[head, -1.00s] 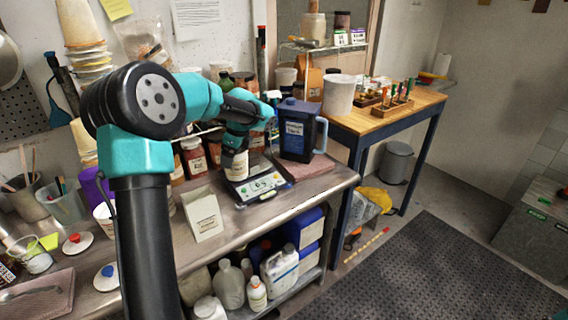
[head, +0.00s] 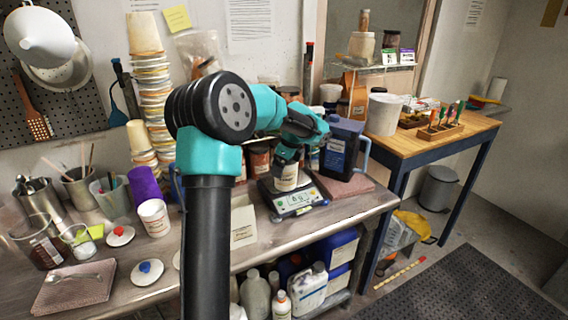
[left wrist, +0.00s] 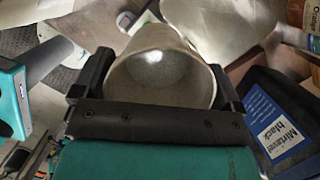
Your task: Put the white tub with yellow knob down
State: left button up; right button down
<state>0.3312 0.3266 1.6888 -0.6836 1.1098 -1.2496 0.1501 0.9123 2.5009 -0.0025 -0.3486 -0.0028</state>
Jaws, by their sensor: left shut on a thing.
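The white tub (head: 286,178), with a pale label, is at the digital scale (head: 297,200) on the steel bench. My left gripper (head: 289,157) is shut on it from above. I cannot tell whether its base touches the scale pan. In the left wrist view, the tub (left wrist: 160,72) sits between the two fingers, and I look into its pale, round mouth. No yellow knob shows on it. A lid with a red knob (head: 119,235) and a lid with a blue knob (head: 146,271) lie on the bench at left. My right gripper is not in view.
A dark blue jug (head: 341,150) stands right of the scale on a reddish slab (head: 345,187); it is also close by in the left wrist view (left wrist: 281,122). Jars stand behind. A pale packet (head: 243,231) is at front left.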

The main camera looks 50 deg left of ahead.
pick_arm(q)
jog(key=w+a+f, duration=0.1)
jog(key=w+a, duration=0.7)
jog(key=a, duration=0.1)
jog(key=shift+f, duration=1.85)
jog(key=shift+f, duration=0.1)
jog(key=o, duration=0.5)
jog(key=shift+o, duration=0.9)
